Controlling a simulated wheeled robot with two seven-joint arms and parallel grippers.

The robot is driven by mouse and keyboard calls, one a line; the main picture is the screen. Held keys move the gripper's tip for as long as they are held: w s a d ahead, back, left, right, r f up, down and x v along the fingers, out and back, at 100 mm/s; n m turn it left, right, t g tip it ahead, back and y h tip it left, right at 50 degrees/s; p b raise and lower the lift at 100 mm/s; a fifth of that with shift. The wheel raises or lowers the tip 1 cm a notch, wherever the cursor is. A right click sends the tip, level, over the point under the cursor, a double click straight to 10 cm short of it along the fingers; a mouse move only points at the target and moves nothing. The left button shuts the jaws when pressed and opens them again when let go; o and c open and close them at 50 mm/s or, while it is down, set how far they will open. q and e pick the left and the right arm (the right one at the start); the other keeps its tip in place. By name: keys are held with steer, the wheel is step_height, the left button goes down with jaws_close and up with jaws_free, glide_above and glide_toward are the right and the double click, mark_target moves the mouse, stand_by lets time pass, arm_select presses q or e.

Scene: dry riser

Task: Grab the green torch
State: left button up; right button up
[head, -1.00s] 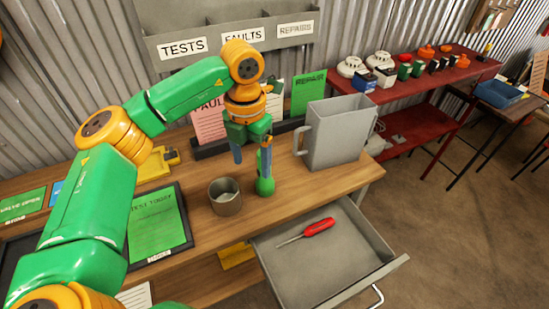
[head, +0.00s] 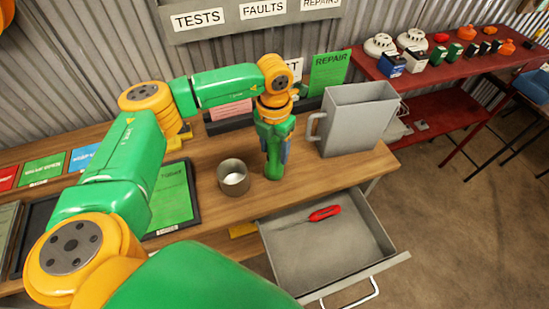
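The green torch (head: 273,168) stands upright on the wooden workbench, right of a grey metal cup. My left gripper (head: 275,150) points down over the torch's upper part. A blue-grey finger shows at the torch's right side. The other finger is mostly hidden, so I cannot tell whether the fingers touch the torch or stand open around it. My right gripper is not in view.
The metal cup (head: 233,178) stands close left of the torch. A grey jug-like container (head: 358,122) stands to the right. An open drawer (head: 330,252) below holds a red screwdriver (head: 322,214). A red shelf unit (head: 440,103) stands farther right.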

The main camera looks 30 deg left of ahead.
arm_select(q)
steer(key=shift+s, duration=0.1)
jaws_close()
